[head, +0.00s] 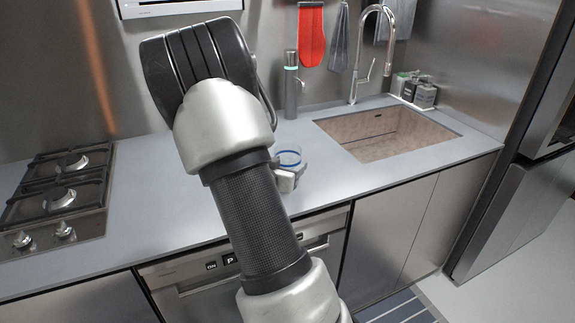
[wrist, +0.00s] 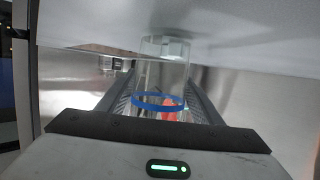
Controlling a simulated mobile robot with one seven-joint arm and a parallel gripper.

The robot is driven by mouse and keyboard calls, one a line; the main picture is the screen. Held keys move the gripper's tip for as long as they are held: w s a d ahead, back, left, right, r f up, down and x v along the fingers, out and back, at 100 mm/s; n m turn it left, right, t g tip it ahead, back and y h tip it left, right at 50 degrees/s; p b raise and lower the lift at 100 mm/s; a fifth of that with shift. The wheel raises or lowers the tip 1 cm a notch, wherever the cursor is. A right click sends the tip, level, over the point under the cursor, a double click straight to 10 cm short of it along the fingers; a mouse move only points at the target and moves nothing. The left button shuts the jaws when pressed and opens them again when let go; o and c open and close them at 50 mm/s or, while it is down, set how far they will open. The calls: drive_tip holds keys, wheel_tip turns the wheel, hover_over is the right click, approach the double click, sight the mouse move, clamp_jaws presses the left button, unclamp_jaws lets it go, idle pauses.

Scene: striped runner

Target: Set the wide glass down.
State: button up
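The wide glass (wrist: 163,70) is clear with a blue ring and stands between the two fingers of my gripper (wrist: 162,84) in the wrist view. The fingers close in on both sides of it and appear to hold it. In the head view the glass (head: 289,157) shows its blue ring just above the pale gripper (head: 287,180), over the grey counter (head: 345,178). The glass looks upright there. My arm hides part of the gripper and the counter behind it. I cannot tell whether the glass base touches the counter.
A stone-coloured sink (head: 385,135) with a tall faucet (head: 367,60) lies to the right. A grey bottle-like item (head: 292,88) stands behind the glass. A gas hob (head: 62,190) is at the left. The counter between glass and sink is clear.

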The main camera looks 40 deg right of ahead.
drive_tip(key=o, duration=0.4)
drive_tip(key=shift+r, duration=0.1)
drive_tip(key=shift+a+r, duration=0.15)
drive_tip(key=shift+a, duration=0.05)
drive_tip(key=p+v, duration=0.2)
drive_tip(key=v, duration=0.9)
drive_tip(key=w+a+r+n+t+y, duration=0.1)
drive_tip(key=a+r+n+t+y, duration=0.2)
drive_tip(key=a+y, duration=0.45)
drive_tip(key=w+a+r+n+y, duration=0.2)
drive_tip(key=a+r+y, duration=0.25)
drive_tip(key=a, duration=0.65)
drive_tip(key=s+a+r+n+g+y, duration=0.2)
drive_tip(key=s+a+r+n, duration=0.2)
drive_tip(key=s+a, duration=0.3)
drive_tip(key=s+d+n+g, duration=0.1)
drive_tip(key=s, duration=0.4)
drive_tip(key=s+d+n+g+h, duration=0.1)
drive_tip(key=s, duration=0.4)
drive_tip(key=s+d+n+g, duration=0.1)
drive_tip(key=s, duration=0.4)
drive_tip(key=shift+s+r, duration=0.25)
drive_tip(key=shift+r, duration=0.1)
